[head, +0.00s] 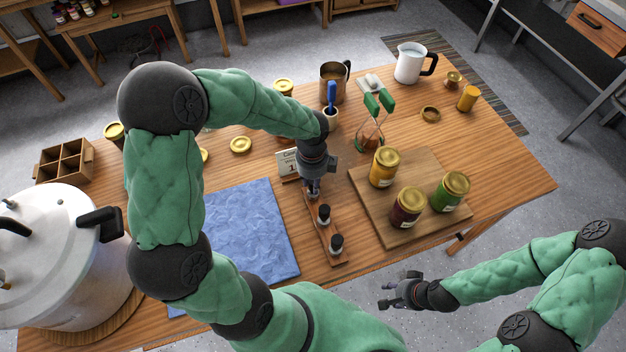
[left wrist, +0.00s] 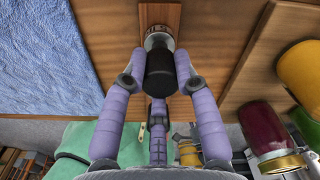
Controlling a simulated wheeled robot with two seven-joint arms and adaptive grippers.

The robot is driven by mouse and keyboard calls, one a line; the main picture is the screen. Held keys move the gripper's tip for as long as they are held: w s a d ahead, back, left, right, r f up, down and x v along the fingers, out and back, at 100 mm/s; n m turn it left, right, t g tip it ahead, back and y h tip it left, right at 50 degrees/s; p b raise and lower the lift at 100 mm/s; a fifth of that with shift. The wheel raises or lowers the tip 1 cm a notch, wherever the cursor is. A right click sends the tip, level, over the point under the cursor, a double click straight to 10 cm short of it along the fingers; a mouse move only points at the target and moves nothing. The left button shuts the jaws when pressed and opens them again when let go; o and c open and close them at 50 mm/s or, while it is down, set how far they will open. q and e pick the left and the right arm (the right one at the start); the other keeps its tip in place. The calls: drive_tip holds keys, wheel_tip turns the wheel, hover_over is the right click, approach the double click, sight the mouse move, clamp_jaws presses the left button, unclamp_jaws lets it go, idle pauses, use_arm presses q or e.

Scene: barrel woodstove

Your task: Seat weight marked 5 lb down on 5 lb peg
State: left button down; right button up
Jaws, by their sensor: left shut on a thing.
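My left gripper (head: 313,192) is at the far end of a narrow wooden rack (head: 331,256). In the left wrist view its purple-grey fingers (left wrist: 159,82) are shut on the sides of a black-topped weight (left wrist: 160,67). A silvery metal part (left wrist: 158,36) shows at the weight's far end, in front of the wooden strip; I cannot tell whether it is seated on a peg. Two other black-topped weights (head: 324,214) (head: 336,243) stand on the rack nearer to me. No weight marking is readable. My right gripper (head: 389,295) is open and empty beyond the table's near edge.
A blue cloth (head: 243,232) lies left of the rack. Right of it, a wooden board (head: 400,231) carries three jars with gold lids. A small white card (head: 288,163) stands close to my left gripper. A large pot (head: 65,255) is at the left.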

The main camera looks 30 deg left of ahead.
use_arm(q)
drive_tip(key=shift+f, duration=0.1)
drive_tip(key=c, duration=0.9)
unclamp_jaws()
drive_tip(key=shift+r+p, duration=2.8)
drive_tip(key=shift+r, duration=0.25)
wheel_tip(320, 180, up, 12)
drive_tip(key=shift+a, duration=0.1)
